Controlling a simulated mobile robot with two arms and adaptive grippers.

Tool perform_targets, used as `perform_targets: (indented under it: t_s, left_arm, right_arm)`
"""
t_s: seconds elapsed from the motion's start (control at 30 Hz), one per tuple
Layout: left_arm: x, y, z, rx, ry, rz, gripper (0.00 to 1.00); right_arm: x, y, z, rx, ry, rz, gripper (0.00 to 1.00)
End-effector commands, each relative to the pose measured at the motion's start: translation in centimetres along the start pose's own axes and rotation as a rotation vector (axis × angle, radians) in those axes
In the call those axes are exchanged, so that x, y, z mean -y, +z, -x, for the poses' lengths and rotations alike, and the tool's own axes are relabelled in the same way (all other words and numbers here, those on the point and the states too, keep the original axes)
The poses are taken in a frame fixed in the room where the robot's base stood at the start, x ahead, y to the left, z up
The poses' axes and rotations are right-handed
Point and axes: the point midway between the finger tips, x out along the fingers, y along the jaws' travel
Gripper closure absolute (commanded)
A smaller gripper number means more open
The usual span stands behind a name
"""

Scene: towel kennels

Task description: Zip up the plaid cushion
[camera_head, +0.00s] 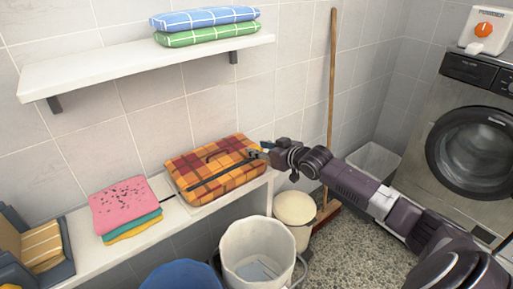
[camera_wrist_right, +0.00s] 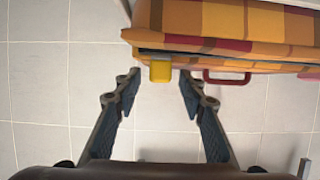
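The plaid cushion (camera_head: 222,157), orange, yellow and dark red, lies on the low white bench against the tiled wall. A dark zip line (camera_head: 222,175) runs along its front side. My right gripper (camera_head: 262,152) is at the cushion's right end. In the right wrist view the cushion (camera_wrist_right: 235,20) fills the upper right, with a yellow tab (camera_wrist_right: 160,72) at its edge and a red loop (camera_wrist_right: 227,80) beside it. My right gripper (camera_wrist_right: 160,78) is open there, its fingertips on either side of the yellow tab with gaps visible. My left gripper is out of view.
Folded pink, teal and yellow towels (camera_head: 125,205) lie left of the cushion on the bench (camera_head: 160,232). A white bucket (camera_head: 258,243), a blue bucket (camera_head: 180,276) and a lidded cream bin (camera_head: 294,208) stand in front. A broom (camera_head: 332,105) leans behind my right arm. A shelf (camera_head: 120,62) hangs above.

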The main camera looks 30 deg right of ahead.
Motion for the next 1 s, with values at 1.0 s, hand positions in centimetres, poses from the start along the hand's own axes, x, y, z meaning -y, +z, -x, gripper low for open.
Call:
perform_targets:
  t_s: [1.0]
  left_arm:
    - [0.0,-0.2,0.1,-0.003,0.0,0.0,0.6]
  right_arm:
    - [0.0,0.0,-1.4,0.0,0.0,0.003,1.0]
